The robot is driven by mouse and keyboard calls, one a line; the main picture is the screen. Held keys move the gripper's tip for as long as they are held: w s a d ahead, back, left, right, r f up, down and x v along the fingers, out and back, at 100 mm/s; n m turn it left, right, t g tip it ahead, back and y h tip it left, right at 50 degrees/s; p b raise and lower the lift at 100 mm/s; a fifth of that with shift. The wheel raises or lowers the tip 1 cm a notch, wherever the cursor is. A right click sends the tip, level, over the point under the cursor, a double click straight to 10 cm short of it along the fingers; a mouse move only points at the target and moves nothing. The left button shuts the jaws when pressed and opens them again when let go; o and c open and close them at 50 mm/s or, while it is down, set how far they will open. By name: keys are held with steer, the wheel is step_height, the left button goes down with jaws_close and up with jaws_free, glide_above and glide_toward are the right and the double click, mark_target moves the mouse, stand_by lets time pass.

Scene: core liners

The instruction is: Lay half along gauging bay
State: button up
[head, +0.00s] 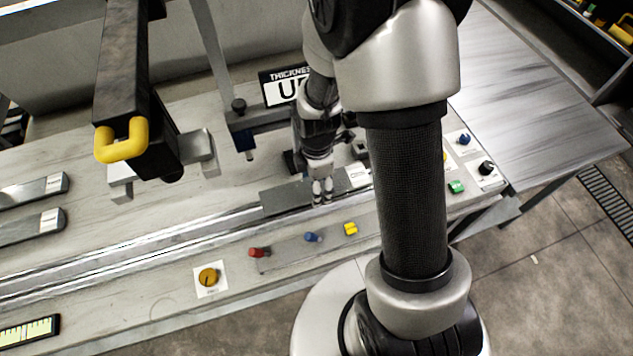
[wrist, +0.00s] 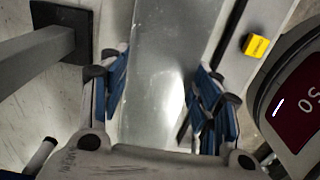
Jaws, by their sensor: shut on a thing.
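My gripper (head: 322,190) points down over the bench and is shut on a grey half (head: 285,200), a long flat-looking metal piece with a white label (head: 358,176) near its right end. In the wrist view the half (wrist: 165,60) runs between the two blue-padded fingers (wrist: 160,105). It lies along or just above the bright metal channel (head: 140,250) on the bench; I cannot tell whether it touches. A sign reading "THICKNESS" (head: 285,86) stands behind, partly hidden by my arm. No part is clearly marked as the gauging bay.
Two similar labelled pieces (head: 35,190) lie at the left. A dark post with a yellow handle (head: 122,140) stands over the bench. Red, blue and yellow knobs (head: 350,229) line the front panel.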

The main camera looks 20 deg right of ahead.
steer(key=shift+f+b, duration=0.35)
steer(key=shift+f, duration=0.1)
steer(key=o, duration=1.8)
steer(key=shift+o, duration=0.4)
steer(key=o, duration=0.4)
steer(key=shift+r, duration=0.1)
steer(key=shift+r+p, duration=3.65)
steer(key=shift+r, duration=0.85)
